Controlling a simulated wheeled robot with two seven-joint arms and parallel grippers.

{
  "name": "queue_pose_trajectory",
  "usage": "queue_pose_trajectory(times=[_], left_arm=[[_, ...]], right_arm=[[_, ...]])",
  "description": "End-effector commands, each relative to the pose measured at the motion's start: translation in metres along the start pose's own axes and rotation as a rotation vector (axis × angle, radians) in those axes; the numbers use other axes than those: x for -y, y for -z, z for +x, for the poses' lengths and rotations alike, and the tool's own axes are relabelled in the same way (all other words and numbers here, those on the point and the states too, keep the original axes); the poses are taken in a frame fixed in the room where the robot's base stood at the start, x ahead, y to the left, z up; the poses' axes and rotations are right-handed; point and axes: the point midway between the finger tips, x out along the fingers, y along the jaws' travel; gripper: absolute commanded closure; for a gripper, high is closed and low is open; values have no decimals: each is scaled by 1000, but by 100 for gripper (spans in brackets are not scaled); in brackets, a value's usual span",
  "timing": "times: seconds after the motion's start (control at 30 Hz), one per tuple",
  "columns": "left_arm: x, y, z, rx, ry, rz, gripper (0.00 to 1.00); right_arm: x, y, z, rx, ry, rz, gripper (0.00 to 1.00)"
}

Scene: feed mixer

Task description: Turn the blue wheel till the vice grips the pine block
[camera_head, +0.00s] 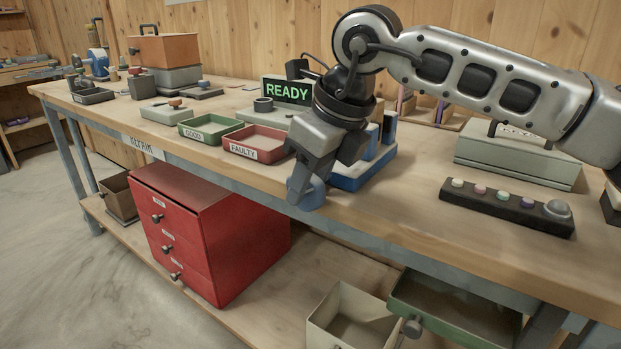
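The blue vice (362,178) stands on the workbench near its front edge, partly hidden behind my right gripper. My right gripper (307,186) comes in from the right and points down at the vice's front left side. A blue-grey rounded part shows at its fingertips; I cannot tell whether this is the blue wheel or part of the fingers. Whether the fingers are closed on anything is not clear. I cannot make out the pine block; the gripper and wrist cover much of the vice. My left gripper is not in view.
A sign reading READY (287,91) stands behind the gripper. A red FAULTY tray (255,142) and green GOOD tray (208,130) lie to the left. A dark button panel (507,207) lies to the right. The bench top between vice and panel is clear.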

Motion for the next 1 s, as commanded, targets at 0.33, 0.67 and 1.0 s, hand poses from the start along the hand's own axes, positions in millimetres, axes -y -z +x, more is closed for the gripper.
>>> queue_pose_trajectory(times=[0.33,0.67,1.0], left_arm=[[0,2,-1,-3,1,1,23],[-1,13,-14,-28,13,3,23],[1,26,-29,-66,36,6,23]], right_arm=[[0,0,-9,-1,1,0,60],[0,-1,-81,3,2,0,60],[0,-1,-147,1,1,0,60]])
